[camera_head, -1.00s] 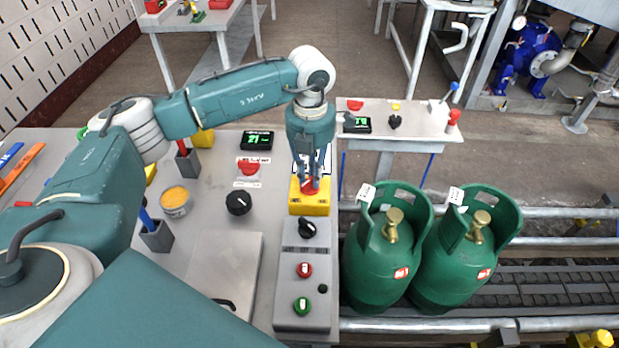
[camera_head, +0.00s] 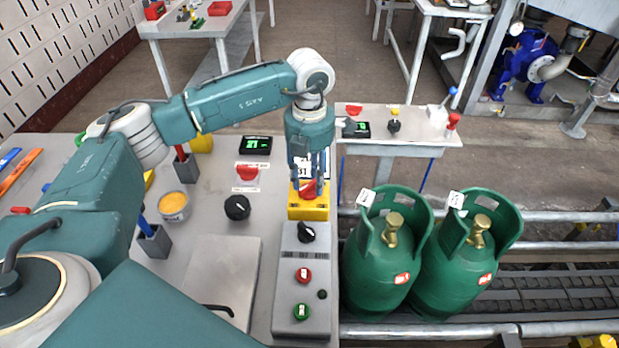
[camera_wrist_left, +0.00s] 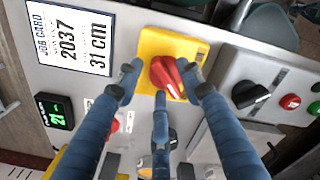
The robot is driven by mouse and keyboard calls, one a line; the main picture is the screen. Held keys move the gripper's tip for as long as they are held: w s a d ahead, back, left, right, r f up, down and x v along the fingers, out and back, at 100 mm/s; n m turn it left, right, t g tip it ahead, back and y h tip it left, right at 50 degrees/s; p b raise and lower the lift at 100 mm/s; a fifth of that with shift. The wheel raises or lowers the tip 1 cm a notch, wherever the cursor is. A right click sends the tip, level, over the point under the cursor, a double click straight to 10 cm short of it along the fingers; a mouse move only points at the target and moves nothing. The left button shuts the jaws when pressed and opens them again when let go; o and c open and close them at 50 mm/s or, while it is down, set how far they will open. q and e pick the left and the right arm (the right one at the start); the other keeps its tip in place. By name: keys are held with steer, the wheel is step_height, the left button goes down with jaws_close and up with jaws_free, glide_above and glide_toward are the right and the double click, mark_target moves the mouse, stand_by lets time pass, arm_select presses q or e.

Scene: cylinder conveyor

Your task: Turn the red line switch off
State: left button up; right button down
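The red line switch is a red rotary handle (camera_head: 308,188) on a yellow box (camera_head: 309,209) at the right side of the console. The handle also shows in the left wrist view (camera_wrist_left: 168,76), lying at a slant on its yellow plate (camera_wrist_left: 149,44). My left gripper (camera_head: 309,182) points down over it. In the wrist view its blue fingers (camera_wrist_left: 160,84) straddle the handle, with a gap to the left fingertip and the right fingertip close against the handle. I cannot tell whether it touches. My right gripper is not in view.
A grey panel (camera_head: 290,249) with a black knob (camera_head: 306,232), red button (camera_head: 303,274) and green button (camera_head: 302,311) adjoins the yellow box. Two green gas cylinders (camera_head: 385,262) stand to the right on the conveyor. A job card (camera_wrist_left: 68,38) lies beside the switch.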

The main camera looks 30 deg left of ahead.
arm_select(q)
step_height(320, 180, up, 12)
stand_by(0.6)
stand_by(0.5)
